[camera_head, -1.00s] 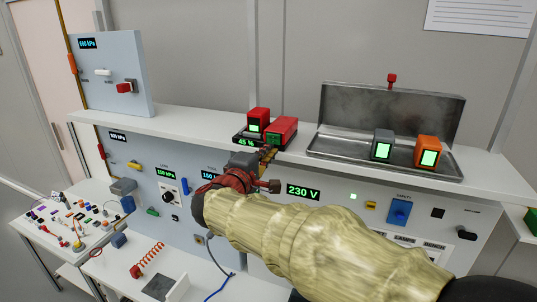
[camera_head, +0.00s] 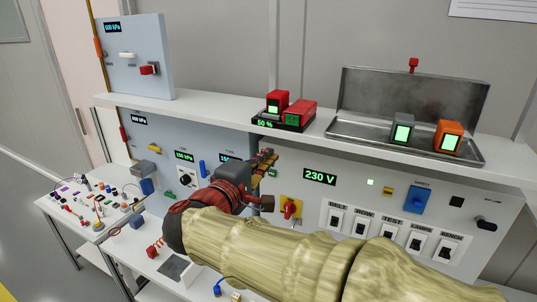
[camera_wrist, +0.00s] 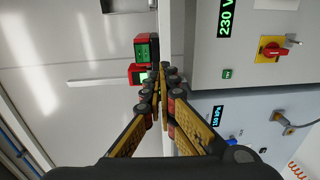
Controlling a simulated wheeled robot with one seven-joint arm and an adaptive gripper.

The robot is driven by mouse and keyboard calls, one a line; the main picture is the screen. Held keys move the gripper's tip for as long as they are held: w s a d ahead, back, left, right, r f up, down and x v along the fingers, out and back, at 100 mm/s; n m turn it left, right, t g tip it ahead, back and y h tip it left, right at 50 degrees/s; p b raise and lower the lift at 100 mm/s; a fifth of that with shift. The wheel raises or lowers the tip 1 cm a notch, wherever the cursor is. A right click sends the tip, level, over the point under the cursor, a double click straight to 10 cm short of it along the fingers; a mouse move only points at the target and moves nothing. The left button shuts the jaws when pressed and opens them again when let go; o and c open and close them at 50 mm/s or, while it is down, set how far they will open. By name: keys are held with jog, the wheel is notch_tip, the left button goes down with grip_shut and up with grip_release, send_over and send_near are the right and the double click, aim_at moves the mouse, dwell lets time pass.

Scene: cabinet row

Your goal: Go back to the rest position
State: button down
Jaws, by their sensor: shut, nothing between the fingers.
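My gripper (camera_head: 266,161) is in front of the cabinet row, just below the front edge of the shelf. Its fingers are shut with nothing between them, as the wrist view (camera_wrist: 161,72) also shows. My arm in its pale, wood-patterned cover reaches in from the lower right. Above the fingertips, on the shelf, two red battery-like blocks (camera_head: 298,111) sit on a black charger (camera_head: 265,122) that reads 50 %. In the wrist view the red blocks (camera_wrist: 146,46) lie just beyond the fingertips; I cannot tell the exact gap.
The shelf (camera_head: 205,107) overhangs the panels. On it stand an open metal tray (camera_head: 345,130) with a grey block (camera_head: 401,128) and an orange block (camera_head: 449,136), and a blue-grey box (camera_head: 135,60). Below are a 230 V panel with switches (camera_head: 390,235) and a red knob (camera_head: 290,208). A cluttered table (camera_head: 75,222) stands left.

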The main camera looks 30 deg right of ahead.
dwell(0.4)
jog(key=s+a+f+g+y+b, duration=0.1)
jog(key=s+f+g+y, duration=0.25)
jog(key=f, duration=0.65)
jog(key=s+a+f+g+y, duration=0.1)
jog(key=s+f+g+y, duration=0.15)
jog(key=s+f, duration=0.45)
jog(key=s+a+f+m+y+b, duration=0.3)
jog(key=s+f+y+b, duration=0.1)
jog(key=s+f+b, duration=0.1)
jog(key=s+a+f+m+y+b, duration=0.3)
jog(key=s+f, duration=0.4)
jog(key=f, duration=0.3)
jog(key=shift+f+m+t+y+b, duration=0.35)
jog(key=shift+m+b, duration=0.45)
jog(key=shift+b, duration=0.6)
